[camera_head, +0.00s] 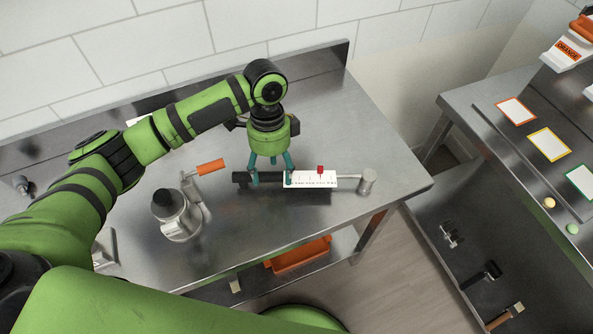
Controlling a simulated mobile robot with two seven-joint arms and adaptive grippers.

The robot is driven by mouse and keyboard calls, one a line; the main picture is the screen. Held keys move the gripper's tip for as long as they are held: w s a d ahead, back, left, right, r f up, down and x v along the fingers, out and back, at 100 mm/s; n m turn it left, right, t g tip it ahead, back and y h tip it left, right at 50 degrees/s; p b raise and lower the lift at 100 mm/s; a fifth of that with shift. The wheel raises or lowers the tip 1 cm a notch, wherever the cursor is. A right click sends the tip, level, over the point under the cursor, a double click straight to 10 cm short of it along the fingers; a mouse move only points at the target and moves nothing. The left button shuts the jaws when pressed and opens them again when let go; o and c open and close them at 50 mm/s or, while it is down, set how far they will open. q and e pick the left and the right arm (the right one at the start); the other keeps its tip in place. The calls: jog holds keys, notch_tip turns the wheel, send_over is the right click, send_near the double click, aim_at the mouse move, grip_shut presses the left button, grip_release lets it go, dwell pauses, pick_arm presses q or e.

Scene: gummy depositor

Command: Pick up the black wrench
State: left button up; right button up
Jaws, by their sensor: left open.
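One finger is over the black handle and another is by the left end of the white strip. I cannot tell whether the fingers touch it. My right gripper is not in view.
An orange tray (300,256) is on the shelf below. A second counter (500,150) stands right, with several tools lower down. The table's right end is clear.

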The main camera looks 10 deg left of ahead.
aim_at(275, 176)
pick_arm(q)
notch_tip(275, 176, down, 3)
jog(key=shift+w+d+r+p, duration=0.1)
jog(key=shift+d+p, duration=0.05)
jog(key=shift+p, duration=0.35)
jog(key=shift+f, duration=0.8)
jog(key=c, duration=1)
grip_shut()
jog(key=shift+d, duration=0.1)
jog(key=shift+r, duration=0.6)
notch_tip(275, 176, up, 3)
jog(key=shift+w+f+b, duration=0.1)
jog(key=shift+f+b, duration=0.1)
jog(key=shift+b, duration=0.6)
jog(key=s+d+r+b, duration=0.3)
jog(key=d+r, duration=0.4)
jog(key=d, duration=0.4)
jog(key=shift+s+r, duration=0.15)
jog(key=shift+r, duration=0.05)
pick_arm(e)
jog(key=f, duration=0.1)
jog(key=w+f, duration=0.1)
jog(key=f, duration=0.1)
pick_arm(q)
jog(key=shift+d, duration=0.1)
